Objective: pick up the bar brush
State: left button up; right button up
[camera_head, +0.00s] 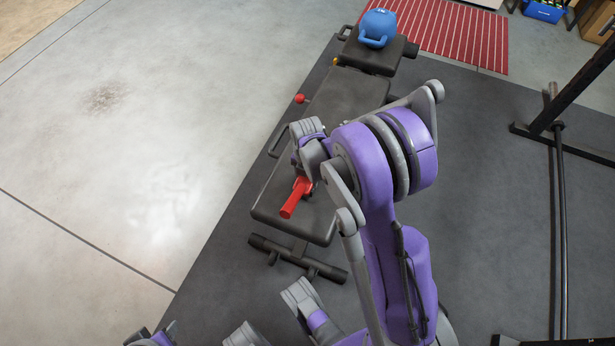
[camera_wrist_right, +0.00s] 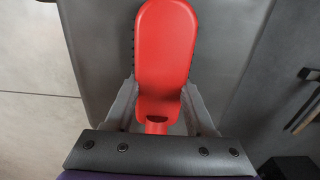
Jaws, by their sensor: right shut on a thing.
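The bar brush (camera_head: 294,199) is red, with a long rounded body. It shows at the near end of the black padded bench (camera_head: 345,97) in the head view. It also shows large at the upper middle of the right wrist view (camera_wrist_right: 165,45). My left gripper's fingers are not visible.
A blue kettlebell (camera_head: 378,27) stands at the bench's far end. A red striped mat (camera_head: 450,33) lies beyond. A rack post (camera_head: 575,92) and a long bar (camera_head: 561,230) are at right. Pale floor (camera_head: 120,170) at left is clear.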

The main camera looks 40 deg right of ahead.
grip_shut()
notch_tip(320, 180, up, 10)
jog(key=p, duration=0.3)
